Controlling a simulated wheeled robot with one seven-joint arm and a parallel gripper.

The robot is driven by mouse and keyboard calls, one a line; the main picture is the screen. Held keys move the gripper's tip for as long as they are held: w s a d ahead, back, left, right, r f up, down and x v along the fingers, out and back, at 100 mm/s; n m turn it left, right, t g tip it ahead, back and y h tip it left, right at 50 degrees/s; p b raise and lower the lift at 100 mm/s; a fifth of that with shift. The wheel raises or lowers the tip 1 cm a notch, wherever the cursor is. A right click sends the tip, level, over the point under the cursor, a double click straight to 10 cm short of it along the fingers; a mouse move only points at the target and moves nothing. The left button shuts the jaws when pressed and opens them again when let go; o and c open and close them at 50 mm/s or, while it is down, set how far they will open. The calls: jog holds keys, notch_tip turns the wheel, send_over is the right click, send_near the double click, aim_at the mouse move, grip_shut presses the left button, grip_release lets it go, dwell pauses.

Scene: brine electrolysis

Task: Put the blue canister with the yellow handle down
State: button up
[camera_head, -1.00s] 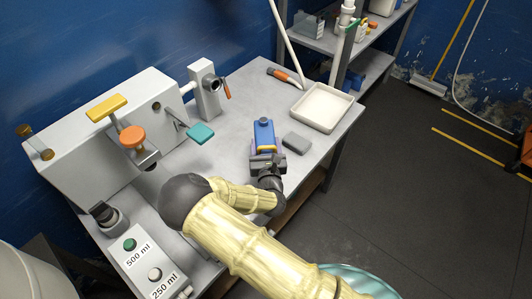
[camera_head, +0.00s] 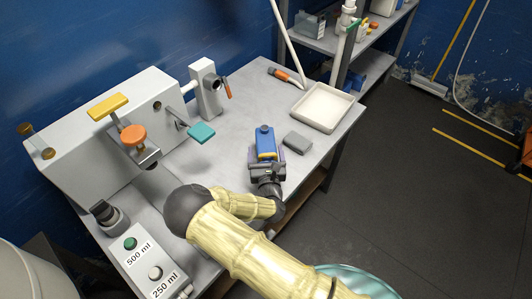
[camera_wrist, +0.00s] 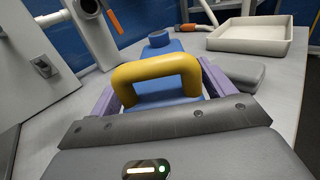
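The blue canister (camera_head: 265,140) stands on the grey table, its round cap facing away from me and its yellow handle (camera_head: 267,155) toward me. In the wrist view the yellow handle (camera_wrist: 156,70) arches in front of the blue cap (camera_wrist: 158,39). My gripper (camera_head: 267,163) is at the handle end of the canister. The fingertips are partly hidden behind the handle and canister. The canister's underside is hidden.
A grey block (camera_head: 297,142) lies close to the right of the canister. A white tray (camera_head: 345,103) and an orange-handled tool (camera_head: 281,75) are farther back. A machine with a teal paddle (camera_head: 201,132) stands at left. Bare tabletop (camera_head: 240,110) lies between.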

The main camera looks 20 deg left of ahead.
jog(key=shift+d, duration=0.15)
jog(key=v, duration=1.1)
jog(key=shift+s+d+b, duration=0.1)
jog(key=shift+s+b, duration=0.25)
jog(key=shift+s, duration=0.05)
